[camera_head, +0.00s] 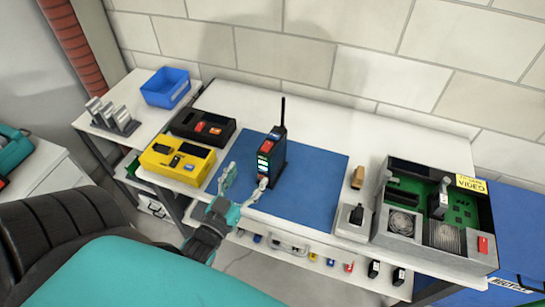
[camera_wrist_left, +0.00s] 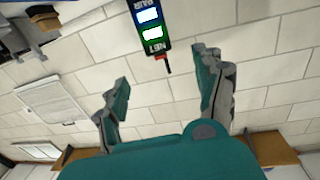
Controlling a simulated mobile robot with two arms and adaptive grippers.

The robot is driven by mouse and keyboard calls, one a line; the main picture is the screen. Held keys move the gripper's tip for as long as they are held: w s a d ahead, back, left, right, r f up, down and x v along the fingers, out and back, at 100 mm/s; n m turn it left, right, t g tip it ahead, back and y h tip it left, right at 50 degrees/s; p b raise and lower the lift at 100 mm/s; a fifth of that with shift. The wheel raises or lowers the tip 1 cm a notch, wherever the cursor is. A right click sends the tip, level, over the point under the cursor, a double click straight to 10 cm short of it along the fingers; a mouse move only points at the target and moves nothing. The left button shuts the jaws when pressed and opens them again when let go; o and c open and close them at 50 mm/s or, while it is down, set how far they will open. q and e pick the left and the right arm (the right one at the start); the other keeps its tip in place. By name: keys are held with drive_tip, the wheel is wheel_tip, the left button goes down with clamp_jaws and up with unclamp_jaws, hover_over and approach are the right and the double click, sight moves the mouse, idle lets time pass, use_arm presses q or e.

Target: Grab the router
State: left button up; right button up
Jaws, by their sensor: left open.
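The router (camera_head: 277,158) is a black upright box with a tall thin antenna, an orange-red patch on top and lit blue-green labels on its front. It stands on the blue mat (camera_head: 310,190) on the white table. My left gripper (camera_head: 245,178) is open just in front of the router, its right finger close to the router's lower front. I cannot tell whether they touch. In the left wrist view the router (camera_wrist_left: 150,27) shows at the top, beyond the open fingers (camera_wrist_left: 163,72), with "PAIR" and "NET" labels. Nothing is between the fingers. My right gripper is not in view.
A yellow case (camera_head: 175,160) and a black case (camera_head: 203,128) lie left of the mat. A blue bin (camera_head: 166,88) stands back left. A grey box with a green board (camera_head: 470,205) stands at right. Small parts sit on the shelf below. The mat's right part is clear.

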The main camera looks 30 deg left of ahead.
sight(270, 143)
use_arm(q)
drive_tip(key=w, duration=0.3)
drive_tip(key=w+a+p, duration=0.1)
drive_tip(key=w, duration=0.6)
drive_tip(key=shift+a+p, duration=0.15)
drive_tip(key=shift+p, duration=0.2)
drive_tip(key=w, duration=0.1)
drive_tip(key=w+p, duration=0.1)
drive_tip(key=w, duration=0.2)
drive_tip(key=shift+a, duration=0.3)
drive_tip(key=shift+w+f, duration=0.15)
drive_tip(key=shift+w, duration=0.4)
drive_tip(key=shift+s, duration=0.1)
drive_tip(key=shift+c, duration=1.1)
clamp_jaws()
